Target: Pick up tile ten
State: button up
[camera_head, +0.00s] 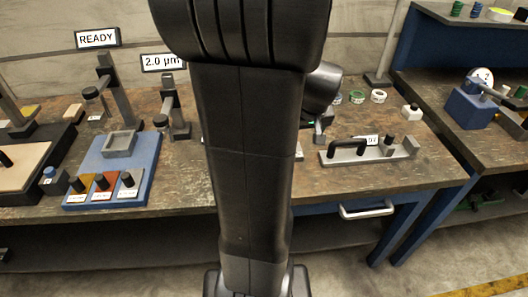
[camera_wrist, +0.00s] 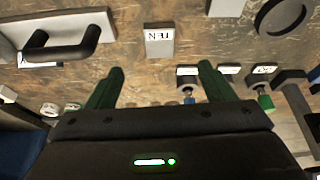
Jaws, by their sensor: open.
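Tile ten (camera_wrist: 159,42) is a small pale grey block marked "TEN", upside down in the wrist view, lying on the worn brown bench top at the upper middle. My gripper (camera_wrist: 160,76) is open and empty, with its two dark green fingers spread apart. In the wrist view the tile lies ahead of the fingertips, near the middle of the gap, and nothing touches it. In the head view my arm covers the middle of the bench, and I cannot make out the tile there.
A grey plate with a black handle (camera_head: 350,147) sits right of my arm, also showing in the wrist view (camera_wrist: 62,45). Small blue (camera_wrist: 189,94) and green (camera_wrist: 264,98) pieces with white labels stand at the wrist view's right. A blue tray (camera_head: 92,155) lies left of my arm.

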jog(key=shift+m, duration=0.3)
jog(key=x, duration=0.8)
jog(key=shift+w+d+f, duration=0.15)
jog(key=shift+w+r+x, duration=0.1)
jog(key=shift+w+x, duration=0.1)
jog(key=shift+x, duration=0.7)
jog(key=shift+w+r+x, duration=0.1)
jog(key=shift+w+x, duration=0.05)
jog(key=shift+x, duration=0.75)
jog(key=shift+w+r+x, duration=0.1)
jog(key=shift+w+x, duration=0.1)
jog(key=shift+x, duration=0.65)
jog(key=shift+f, duration=0.1)
jog(key=shift+c, duration=0.2)
jog(key=c, duration=1.4)
